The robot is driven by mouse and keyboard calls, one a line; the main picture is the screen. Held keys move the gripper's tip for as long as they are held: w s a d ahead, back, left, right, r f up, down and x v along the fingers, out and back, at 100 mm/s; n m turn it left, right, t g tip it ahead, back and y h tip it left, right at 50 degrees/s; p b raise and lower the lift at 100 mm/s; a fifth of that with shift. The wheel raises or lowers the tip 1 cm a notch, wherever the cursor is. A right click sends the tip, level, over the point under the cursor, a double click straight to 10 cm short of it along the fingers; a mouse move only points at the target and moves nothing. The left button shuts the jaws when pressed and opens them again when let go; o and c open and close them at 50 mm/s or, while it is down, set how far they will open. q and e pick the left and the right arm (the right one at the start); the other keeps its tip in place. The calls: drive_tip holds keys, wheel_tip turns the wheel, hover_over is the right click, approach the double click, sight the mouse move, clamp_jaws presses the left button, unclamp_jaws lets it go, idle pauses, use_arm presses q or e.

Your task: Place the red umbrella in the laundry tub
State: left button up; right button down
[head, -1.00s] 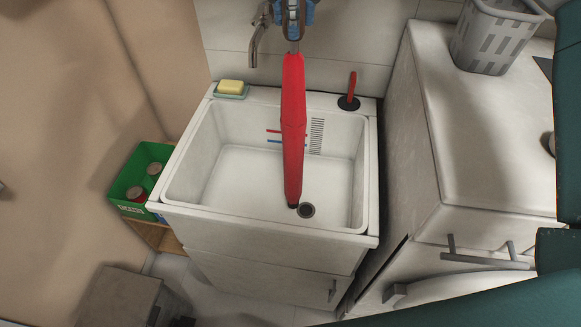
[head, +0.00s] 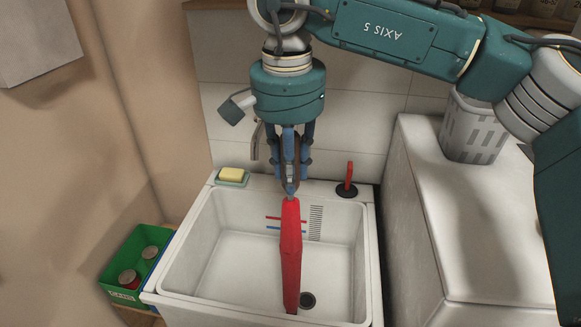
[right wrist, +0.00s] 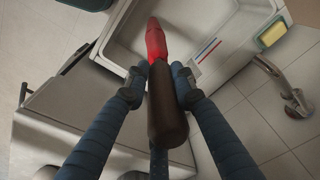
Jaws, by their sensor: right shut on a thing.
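The red umbrella (head: 291,250) hangs upright, tip down, over the white laundry tub (head: 180,238) in the head view. My right gripper (head: 290,190) is shut on its handle, above the tub's back part. In the right wrist view the dark handle (right wrist: 168,115) sits between the fingers of my right gripper (right wrist: 160,85), and the red cloth (right wrist: 156,42) points down into the tub. The lower part of the umbrella is within the basin outline; I cannot tell whether its tip touches the bottom. My left gripper is not in view.
A soap dish with yellow soap (head: 231,175) and a red-handled plunger (head: 348,182) stand on the tub's back rim, beside the faucet (head: 256,140). A green crate with cans (head: 128,262) is at left. A grey basket (head: 474,128) stands on the right counter (head: 420,190).

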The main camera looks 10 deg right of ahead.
drive_tip(key=shift+f, duration=0.1)
drive_tip(key=c, duration=1.4)
unclamp_jaws()
drive_tip(key=shift+s, duration=0.1)
drive_tip(key=shift+c, duration=0.2)
drive_tip(key=shift+r, duration=0.3)
drive_tip(key=r, duration=0.7)
drive_tip(key=s+r+b, duration=0.1)
drive_tip(key=r, duration=0.3)
drive_tip(key=shift+a+r, duration=0.25)
drive_tip(key=shift+r, duration=0.1)
